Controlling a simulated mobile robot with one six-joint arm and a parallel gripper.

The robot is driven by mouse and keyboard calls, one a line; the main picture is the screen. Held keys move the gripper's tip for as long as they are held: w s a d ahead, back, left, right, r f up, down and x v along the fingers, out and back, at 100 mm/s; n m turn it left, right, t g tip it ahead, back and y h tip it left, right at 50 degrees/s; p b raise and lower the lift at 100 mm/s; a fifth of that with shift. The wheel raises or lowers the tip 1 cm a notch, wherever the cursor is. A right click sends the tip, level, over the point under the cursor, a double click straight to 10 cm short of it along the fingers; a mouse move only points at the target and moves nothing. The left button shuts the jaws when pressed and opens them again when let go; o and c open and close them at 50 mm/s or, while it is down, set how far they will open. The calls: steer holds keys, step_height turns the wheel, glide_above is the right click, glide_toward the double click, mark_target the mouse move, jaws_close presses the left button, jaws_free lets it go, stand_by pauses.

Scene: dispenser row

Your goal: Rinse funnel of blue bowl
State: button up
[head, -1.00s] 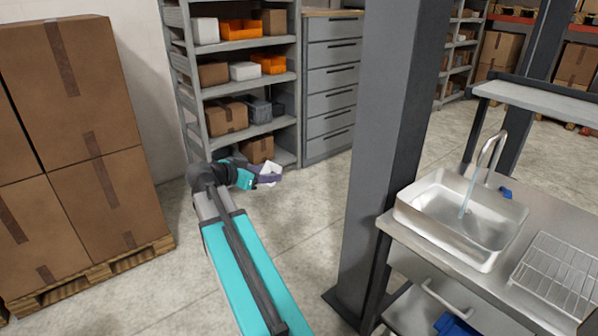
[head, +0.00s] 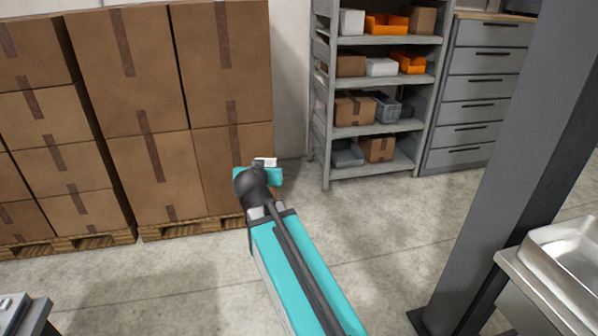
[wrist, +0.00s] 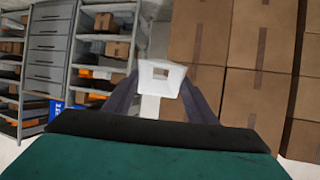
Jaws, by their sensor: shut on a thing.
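My gripper (wrist: 160,102) is shut on a white piece (wrist: 162,88) with a squarish opening in its top; it may be the funnel. The dark fingers stand on either side of it in the wrist view. In the head view my gripper (head: 262,172) is small and partly hidden by the arm, with a bit of the white piece (head: 266,161) showing past it, in front of the stacked boxes. The steel sink (head: 570,255) is cut off at the right edge of the head view, far from my gripper. No tap, water or blue bowl is in view.
Stacked cartons (head: 130,70) on pallets (head: 190,228) stand at the left and behind my gripper. A grey shelf (head: 378,127) and a drawer cabinet (head: 478,105) are at the back. The floor between is clear.

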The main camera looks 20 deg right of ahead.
steer(key=w+a+r+n+t+y, duration=0.1)
steer(key=w+a+r+n+y, duration=0.1)
steer(key=a+r+n+y, duration=0.3)
steer(key=a, duration=0.4)
steer(key=shift+w+r+y, duration=0.3)
steer(key=shift+w+r, duration=0.1)
steer(key=shift+s, duration=0.1)
